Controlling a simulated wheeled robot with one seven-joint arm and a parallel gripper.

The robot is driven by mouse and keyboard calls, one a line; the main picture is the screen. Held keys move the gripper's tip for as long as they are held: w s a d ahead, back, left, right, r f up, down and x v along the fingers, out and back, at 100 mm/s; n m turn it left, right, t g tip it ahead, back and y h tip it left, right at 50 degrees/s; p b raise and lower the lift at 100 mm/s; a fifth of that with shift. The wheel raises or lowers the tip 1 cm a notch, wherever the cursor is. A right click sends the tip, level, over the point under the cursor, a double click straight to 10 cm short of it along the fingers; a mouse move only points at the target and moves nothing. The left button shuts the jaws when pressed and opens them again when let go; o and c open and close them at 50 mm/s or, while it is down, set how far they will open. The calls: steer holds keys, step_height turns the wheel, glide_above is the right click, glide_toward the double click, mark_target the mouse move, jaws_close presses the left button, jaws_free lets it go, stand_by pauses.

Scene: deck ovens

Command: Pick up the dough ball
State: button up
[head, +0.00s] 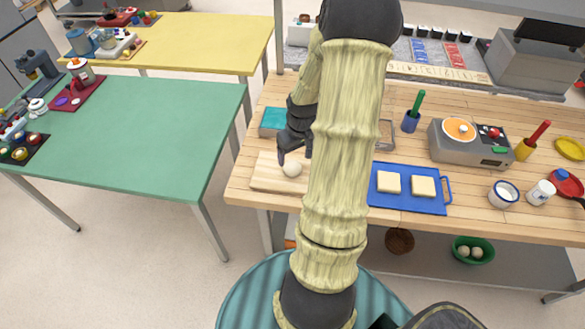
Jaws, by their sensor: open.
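A pale round dough ball (292,169) rests on a light wooden board (268,178) near the front left of the wooden table. My gripper (293,155) is dark and sits just above the dough ball, its fingers pointing down and apart. My arm comes up through the middle of the view and hides the right part of the board. I cannot tell whether the fingers touch the ball.
A teal container (273,119) stands behind the board. A blue tray (405,200) with two pale square pieces lies to the right. A grey appliance (468,146) stands farther right. A green table (130,140) is at the left, across a gap of floor.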

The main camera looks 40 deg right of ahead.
mark_target(292, 168)
steer(key=shift+w+f, duration=0.2)
steer(key=shift+f, duration=1)
steer(key=shift+w+d+f+p, duration=0.1)
steer(key=shift+w+f+p, duration=0.1)
steer(key=shift+f, duration=0.65)
steer(key=shift+w+a+f+p, duration=0.1)
steer(key=shift+w+f+p, duration=0.1)
steer(key=shift+f, duration=0.65)
steer(key=shift+w+d+f+p, duration=0.1)
steer(key=shift+w+f, duration=0.1)
steer(key=shift+f, duration=0.65)
steer(key=c, duration=1.1)
